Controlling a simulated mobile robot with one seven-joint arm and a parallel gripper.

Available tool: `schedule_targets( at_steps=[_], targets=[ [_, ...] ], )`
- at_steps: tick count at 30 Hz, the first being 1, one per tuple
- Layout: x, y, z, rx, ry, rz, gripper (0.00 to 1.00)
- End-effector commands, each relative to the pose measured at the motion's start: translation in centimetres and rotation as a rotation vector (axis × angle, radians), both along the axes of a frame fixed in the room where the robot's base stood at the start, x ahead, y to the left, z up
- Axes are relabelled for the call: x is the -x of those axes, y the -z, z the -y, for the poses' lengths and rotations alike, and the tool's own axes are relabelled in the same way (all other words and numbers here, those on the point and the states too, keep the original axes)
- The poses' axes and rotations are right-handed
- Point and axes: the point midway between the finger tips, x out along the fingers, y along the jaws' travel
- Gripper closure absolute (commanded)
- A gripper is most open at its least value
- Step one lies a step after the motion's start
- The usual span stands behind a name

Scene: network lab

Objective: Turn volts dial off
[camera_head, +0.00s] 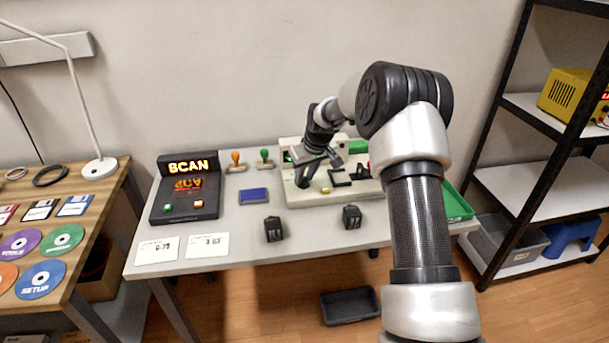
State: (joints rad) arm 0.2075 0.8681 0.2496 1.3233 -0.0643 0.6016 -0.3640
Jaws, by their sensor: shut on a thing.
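A cream-coloured bench device (292,199) stands at the back right of the grey table, with green, black, red and yellow parts on it. My gripper (305,178) reaches down onto the left part of this device. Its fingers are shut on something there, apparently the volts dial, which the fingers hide. The dial's markings and setting cannot be read from here.
A black SCAN box (185,205), two stamps, a blue pad (254,196), two small black blocks and two white cards share the grey table (330,228). A green tray (457,205) is at its right end. A wooden table (95,190) stands left, a black shelf right.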

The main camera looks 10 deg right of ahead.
Motion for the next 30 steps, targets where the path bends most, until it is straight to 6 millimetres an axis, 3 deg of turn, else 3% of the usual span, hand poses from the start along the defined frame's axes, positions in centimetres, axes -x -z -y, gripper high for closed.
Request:
schedule_targets(
  at_steps=[11, 12, 15, 25, 30],
  targets=[
    [0.1, 0.1, 0.0, -0.001, -0.005, -0.002, 0.98],
    [0.1, 0.1, 0.0, -0.001, -0.005, -0.002, 0.74],
    [0.1, 0.1, 0.0, -0.001, -0.005, -0.002, 0.57],
    [0.1, -0.2, 0.0, 0.0, -0.004, -0.001, 0.57],
    [0.7, -2.1, 0.4, 0.001, -0.003, 0.001, 0.57]
  ],
)
